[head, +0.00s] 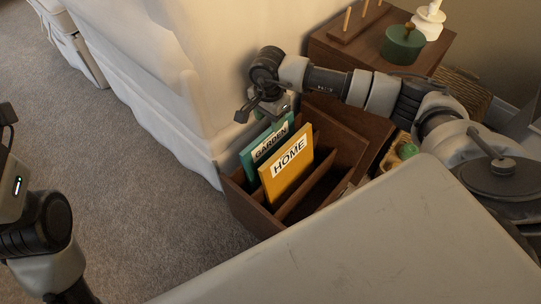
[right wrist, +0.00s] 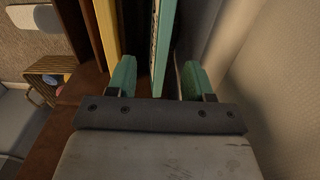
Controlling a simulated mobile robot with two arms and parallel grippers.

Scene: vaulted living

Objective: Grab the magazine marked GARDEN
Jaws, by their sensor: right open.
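The teal magazine marked GARDEN (head: 262,147) stands upright in a brown wooden rack (head: 252,212), behind the yellow magazine marked HOME (head: 287,165). My right gripper (head: 263,110) is open just above the top of GARDEN. In the right wrist view, the GARDEN magazine (right wrist: 163,45) lies edge-on between the green fingertips of my right gripper (right wrist: 158,76), with a gap on each side. The HOME magazine (right wrist: 106,32) is outside the left finger. My left gripper (head: 8,118) is cut by the left picture edge, so its jaws do not show fully.
A white-covered sofa (head: 180,90) stands close beside the rack. A wooden cabinet (head: 345,55) behind the rack bears a green jar (head: 402,46) and a peg stand. A pale surface (head: 370,245) fills the front. Grey carpet (head: 110,170) is clear at left.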

